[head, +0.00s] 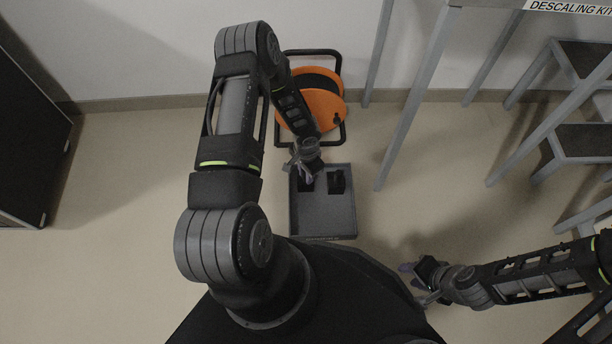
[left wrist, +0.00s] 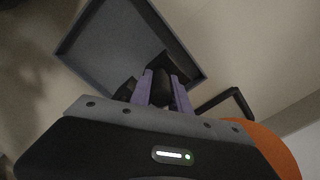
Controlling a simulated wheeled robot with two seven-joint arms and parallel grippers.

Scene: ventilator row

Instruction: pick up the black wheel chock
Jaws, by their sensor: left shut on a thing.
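A black wheel chock (left wrist: 161,86) sits between the purple fingers of my left gripper (left wrist: 162,92) in the left wrist view, and the gripper is shut on it. In the head view my left gripper (head: 304,173) is at the far left part of a grey tray (head: 328,221), and its fingers partly hide the held chock. Another black block (head: 337,182) stands in the tray just right of the gripper. I cannot tell whether the held chock touches the tray floor. My right gripper (head: 417,283) is low at the right, away from the tray, its opening unclear.
An orange cable reel (head: 322,104) with a black frame stands behind the tray by the wall. A grey metal table (head: 413,95) has legs right of the tray. Grey step stools (head: 577,140) stand further right. A dark cabinet (head: 28,140) is at far left. Floor left of the tray is clear.

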